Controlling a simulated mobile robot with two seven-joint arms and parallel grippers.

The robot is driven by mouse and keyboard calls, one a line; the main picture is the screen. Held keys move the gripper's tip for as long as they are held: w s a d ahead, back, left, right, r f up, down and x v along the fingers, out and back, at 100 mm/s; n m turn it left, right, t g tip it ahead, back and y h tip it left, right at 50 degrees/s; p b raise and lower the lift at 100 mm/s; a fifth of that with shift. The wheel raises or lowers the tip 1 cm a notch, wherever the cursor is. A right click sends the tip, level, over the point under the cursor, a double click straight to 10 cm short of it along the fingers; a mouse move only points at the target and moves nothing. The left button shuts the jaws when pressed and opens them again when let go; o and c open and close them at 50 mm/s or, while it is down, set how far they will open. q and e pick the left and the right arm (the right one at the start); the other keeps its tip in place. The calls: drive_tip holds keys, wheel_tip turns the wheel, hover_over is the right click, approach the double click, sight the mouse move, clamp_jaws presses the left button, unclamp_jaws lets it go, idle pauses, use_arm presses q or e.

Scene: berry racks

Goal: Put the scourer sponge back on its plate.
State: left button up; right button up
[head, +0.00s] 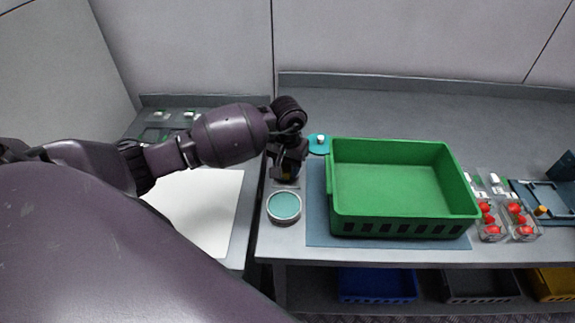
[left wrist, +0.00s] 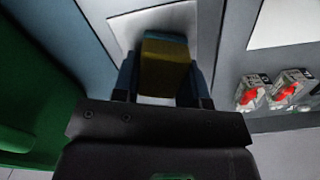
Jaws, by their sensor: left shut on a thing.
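The scourer sponge, yellow with a blue-green layer, shows in the left wrist view (left wrist: 165,65) between the fingers of my left gripper (left wrist: 165,85). The gripper is shut on it. Behind the sponge lies a pale plate (left wrist: 119,24), partly hidden by sponge and fingers; I cannot tell whether the sponge touches it. In the head view my left gripper (head: 287,168) points down left of the green crate, covering most of the sponge. A sliver of the plate (head: 284,185) shows below it. My right gripper is not in view.
A round tin with a teal top (head: 284,206) stands just in front of the gripper. A teal disc with a white knob (head: 319,141) lies behind right. The green crate (head: 455,212) on a blue mat (head: 316,222) is close on the right. Strawberry punnets (head: 491,231) stand beyond it.

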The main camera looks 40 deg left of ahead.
use_arm(q)
drive_tip(key=shift+f, duration=0.1)
drive_tip(key=o, duration=1)
drive_tip(key=shift+c, duration=0.2)
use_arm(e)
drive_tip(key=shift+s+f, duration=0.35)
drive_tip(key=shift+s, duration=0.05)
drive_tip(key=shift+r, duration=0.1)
use_arm(q)
drive_tip(key=shift+r, duration=0.55)
wheel_tip(320, 180, up, 11)
drive_tip(key=shift+b, duration=0.35)
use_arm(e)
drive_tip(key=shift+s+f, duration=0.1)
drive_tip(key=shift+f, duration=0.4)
use_arm(q)
drive_tip(key=shift+r, duration=0.1)
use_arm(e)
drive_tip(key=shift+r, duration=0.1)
